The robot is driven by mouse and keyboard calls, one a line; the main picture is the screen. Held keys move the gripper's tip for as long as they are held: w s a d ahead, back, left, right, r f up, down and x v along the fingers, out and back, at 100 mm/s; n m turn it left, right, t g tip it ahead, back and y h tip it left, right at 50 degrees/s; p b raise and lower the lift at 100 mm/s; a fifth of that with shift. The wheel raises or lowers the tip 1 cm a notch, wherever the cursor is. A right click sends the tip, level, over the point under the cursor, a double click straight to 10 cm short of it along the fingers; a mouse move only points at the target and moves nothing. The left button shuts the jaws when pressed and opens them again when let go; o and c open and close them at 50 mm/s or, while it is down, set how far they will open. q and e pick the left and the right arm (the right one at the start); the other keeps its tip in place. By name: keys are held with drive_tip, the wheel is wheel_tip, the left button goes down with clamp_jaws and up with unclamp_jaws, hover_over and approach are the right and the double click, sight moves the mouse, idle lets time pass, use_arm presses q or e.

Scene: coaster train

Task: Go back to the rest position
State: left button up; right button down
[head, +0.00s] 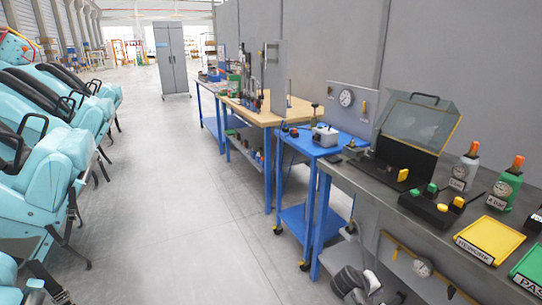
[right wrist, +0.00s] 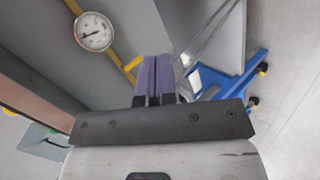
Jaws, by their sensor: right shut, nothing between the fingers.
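My right gripper (right wrist: 152,80) shows in the right wrist view with its two purple fingers together and nothing between them. In the head view my right arm's end shows low at the bottom, in front of the grey workbench (head: 345,178), where its fingertips are hard to make out. My left gripper is not in the head view.
A gauge (head: 422,267) with a yellow bar hangs below the bench top; the gauge also shows in the right wrist view (right wrist: 93,31). A blue cart (head: 300,218) stands beyond. Turquoise seats (head: 50,180) line the left. The aisle floor (head: 180,200) between is clear.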

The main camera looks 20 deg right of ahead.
drive_tip(key=w+a+r+n+t+y+p, duration=0.25)
drive_tip(key=a+r+t, duration=0.45)
drive_tip(key=a, duration=0.6)
drive_tip(key=s+a+r+n+t+y+p, duration=0.25)
drive_tip(key=s+a+r+y, duration=0.4)
drive_tip(key=a, duration=0.55)
drive_tip(key=s+a+r+y+p, duration=0.1)
drive_tip(key=s+a+r+p, duration=0.15)
drive_tip(key=s, duration=0.45)
drive_tip(key=s+a+r+p, duration=0.1)
drive_tip(key=s+a+p, duration=0.25)
drive_tip(key=s, duration=0.25)
drive_tip(key=s+a+f+g+p, duration=0.1)
drive_tip(key=s+f+g+p, duration=0.15)
drive_tip(key=s, duration=0.55)
drive_tip(key=s+a+f+g+p, duration=0.2)
drive_tip(key=s+g, duration=0.1)
drive_tip(key=s, duration=0.4)
wheel_tip(320, 180, up, 37)
drive_tip(key=p, duration=3.7)
drive_tip(key=shift+w+d+r+t+y+p, duration=0.2)
drive_tip(key=shift+d+t+y+p, duration=0.1)
drive_tip(key=shift+y+p, duration=0.1)
